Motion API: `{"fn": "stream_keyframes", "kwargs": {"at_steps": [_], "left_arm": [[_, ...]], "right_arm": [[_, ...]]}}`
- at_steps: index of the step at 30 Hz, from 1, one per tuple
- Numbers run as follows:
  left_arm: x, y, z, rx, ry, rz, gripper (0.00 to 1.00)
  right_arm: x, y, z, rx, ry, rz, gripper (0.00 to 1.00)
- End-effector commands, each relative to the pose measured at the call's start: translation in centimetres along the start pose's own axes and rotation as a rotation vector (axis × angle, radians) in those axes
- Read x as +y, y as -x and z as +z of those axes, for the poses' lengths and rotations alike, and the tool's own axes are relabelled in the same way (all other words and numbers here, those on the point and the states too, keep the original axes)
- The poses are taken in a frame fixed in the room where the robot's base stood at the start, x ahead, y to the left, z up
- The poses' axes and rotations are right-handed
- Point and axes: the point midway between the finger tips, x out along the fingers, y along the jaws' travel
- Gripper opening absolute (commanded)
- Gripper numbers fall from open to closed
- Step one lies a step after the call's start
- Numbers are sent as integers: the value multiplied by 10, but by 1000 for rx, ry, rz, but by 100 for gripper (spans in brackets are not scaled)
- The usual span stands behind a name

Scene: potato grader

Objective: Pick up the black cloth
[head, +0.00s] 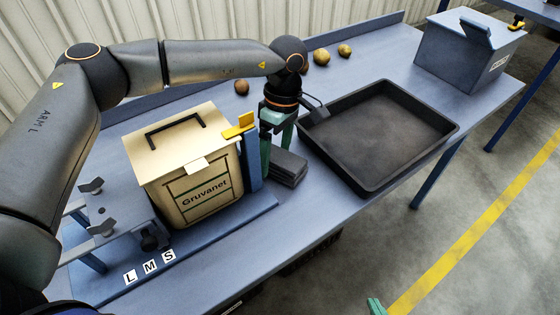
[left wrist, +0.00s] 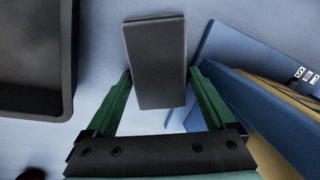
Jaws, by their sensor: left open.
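The black cloth (head: 288,168) is a folded, dark flat block on the blue table, between the cream Gruvanet box and the black tray. My left gripper (head: 275,148) points down at the cloth's near-box end, its green fingers apart. In the left wrist view the cloth (left wrist: 155,55) lies lengthwise between and beyond the open fingertips (left wrist: 160,78), with a gap at each side. I cannot tell how high the fingertips are above the table. Only a green tip of my right gripper (head: 376,306) shows at the bottom edge.
The cream box (head: 195,195) with a handled lid stands close left of the cloth, beside a blue post (head: 251,165). The black tray (head: 335,165) is at right and looks empty. Several potatoes (head: 321,57) lie behind. A grey-blue lidded box (head: 450,60) stands at far right.

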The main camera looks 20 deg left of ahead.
Motion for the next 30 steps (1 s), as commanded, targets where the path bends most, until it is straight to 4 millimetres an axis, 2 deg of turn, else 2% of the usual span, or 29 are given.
{"fn": "stream_keyframes", "kwargs": {"at_steps": [1, 18, 19, 20, 26, 30], "left_arm": [[0, 0, 0, 0, 0, 0, 88], [0, 1, 0, 0, 0, 1, 24], [0, 1, 0, 0, 0, 1, 24], [0, 1, 0, 0, 0, 1, 17], [0, 2, 0, 0, 0, 1, 15], [-1, 10, 0, 0, 0, 3, 15]], "right_arm": [[0, 0, 0, -1, 0, 0, 0], [0, 0, 1, -5, 0, 0, 0], [0, 0, 1, -5, 0, 0, 0], [0, 0, 1, -5, 0, 0, 0], [0, 0, 1, -5, 0, -1, 0], [-1, 0, 1, -5, 0, -1, 0]]}}
